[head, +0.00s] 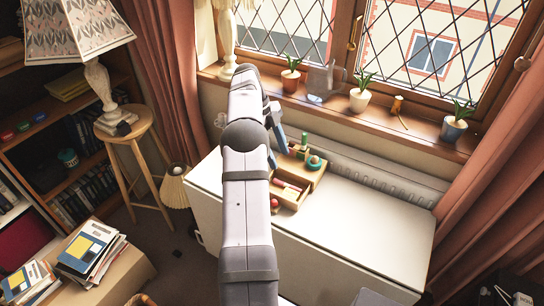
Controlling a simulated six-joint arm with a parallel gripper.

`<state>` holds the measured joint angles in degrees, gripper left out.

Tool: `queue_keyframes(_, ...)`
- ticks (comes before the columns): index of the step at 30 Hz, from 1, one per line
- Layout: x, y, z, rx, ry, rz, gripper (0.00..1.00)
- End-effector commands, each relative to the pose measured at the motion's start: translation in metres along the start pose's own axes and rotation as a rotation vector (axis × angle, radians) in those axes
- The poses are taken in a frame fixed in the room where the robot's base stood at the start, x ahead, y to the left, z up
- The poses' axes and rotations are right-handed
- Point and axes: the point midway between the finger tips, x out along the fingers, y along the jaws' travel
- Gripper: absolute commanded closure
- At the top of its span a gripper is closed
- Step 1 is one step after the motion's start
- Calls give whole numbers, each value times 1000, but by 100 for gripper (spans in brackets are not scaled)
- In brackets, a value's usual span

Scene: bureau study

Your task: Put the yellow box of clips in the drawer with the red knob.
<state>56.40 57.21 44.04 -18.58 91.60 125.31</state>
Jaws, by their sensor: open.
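A small wooden drawer unit (316,178) stands on the white cabinet, partly hidden behind my arm. Its drawer with the red knob (274,203) appears pulled out toward the front, with reddish things (287,189) showing inside. My gripper (281,142) is open, beside the back left of the unit; my arm hides part of it. I cannot make out the yellow box of clips; it may be hidden behind my arm.
A green object (304,140) and a teal round object (315,162) are on the wooden unit. The white cabinet top (360,235) is clear to the right. Potted plants (360,98) line the windowsill behind. A lamp (98,85) stands on a stool at left.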

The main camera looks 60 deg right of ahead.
Motion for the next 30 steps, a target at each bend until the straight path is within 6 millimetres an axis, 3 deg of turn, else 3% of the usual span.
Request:
queue_keyframes(8, -7, 9, 10, -74, -8, -10, 51)
queue_keyframes(11, -17, 26, 26, -211, -24, -28, 51)
queue_keyframes(14, -31, 56, 49, -431, -46, -59, 51)
queue_keyframes(17, -46, 99, 74, -714, -70, -99, 51)
queue_keyframes(22, -61, 191, 103, -1251, -102, -189, 51)
queue_keyframes(26, -60, 265, 107, -1656, -110, -263, 51)
queue_keyframes(30, -48, 340, 95, -2083, -105, -351, 51)
